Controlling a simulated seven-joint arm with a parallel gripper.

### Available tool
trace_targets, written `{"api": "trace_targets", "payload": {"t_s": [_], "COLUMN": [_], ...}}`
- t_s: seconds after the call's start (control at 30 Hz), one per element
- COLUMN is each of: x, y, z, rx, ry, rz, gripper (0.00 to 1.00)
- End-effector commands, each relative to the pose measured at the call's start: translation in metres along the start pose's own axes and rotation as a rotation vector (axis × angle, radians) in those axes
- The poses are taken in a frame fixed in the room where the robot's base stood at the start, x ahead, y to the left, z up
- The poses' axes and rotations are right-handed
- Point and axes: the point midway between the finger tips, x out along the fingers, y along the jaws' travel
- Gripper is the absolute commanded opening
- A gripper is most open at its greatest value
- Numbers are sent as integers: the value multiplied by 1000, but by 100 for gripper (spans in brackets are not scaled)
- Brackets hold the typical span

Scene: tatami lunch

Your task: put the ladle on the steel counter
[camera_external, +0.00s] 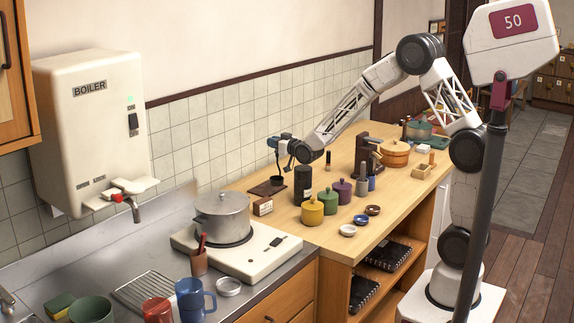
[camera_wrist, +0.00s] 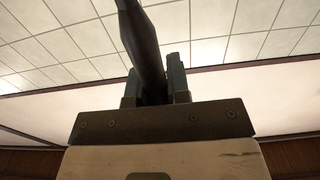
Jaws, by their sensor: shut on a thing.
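My gripper (camera_external: 284,146) is above the back of the wooden counter, near the tiled wall. It is shut on a dark ladle (camera_external: 277,180), which seems to hang down with its bowl low, over or near a dark board (camera_external: 266,189). I cannot tell whether the bowl touches the board. In the wrist view the ladle's dark handle (camera_wrist: 139,35) runs up between the two fingers of my gripper (camera_wrist: 155,82); its bowl is out of that view. The steel counter (camera_external: 95,262) lies at the lower left, left of the wooden counter.
On the steel counter are a stove with a pot (camera_external: 222,216), a wire rack (camera_external: 143,288), mugs and a green bowl (camera_external: 90,309). A black canister (camera_external: 303,185) and several coloured jars stand near the ladle. A boiler (camera_external: 92,130) hangs above the steel counter.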

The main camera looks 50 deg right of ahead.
Motion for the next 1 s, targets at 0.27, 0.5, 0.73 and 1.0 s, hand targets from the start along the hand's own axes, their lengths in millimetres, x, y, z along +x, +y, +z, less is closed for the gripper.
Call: {"api": "trace_targets", "payload": {"t_s": [0.27, 0.5, 0.73, 1.0], "x": [0, -1, -1, -1], "y": [-39, -49, -49, -49], "z": [0, 0, 0, 0], "rx": [0, 0, 0, 0], "ry": [0, -1, -1, -1], "rz": [-2, 0, 0, 0], "gripper": [0, 0, 0, 0]}}
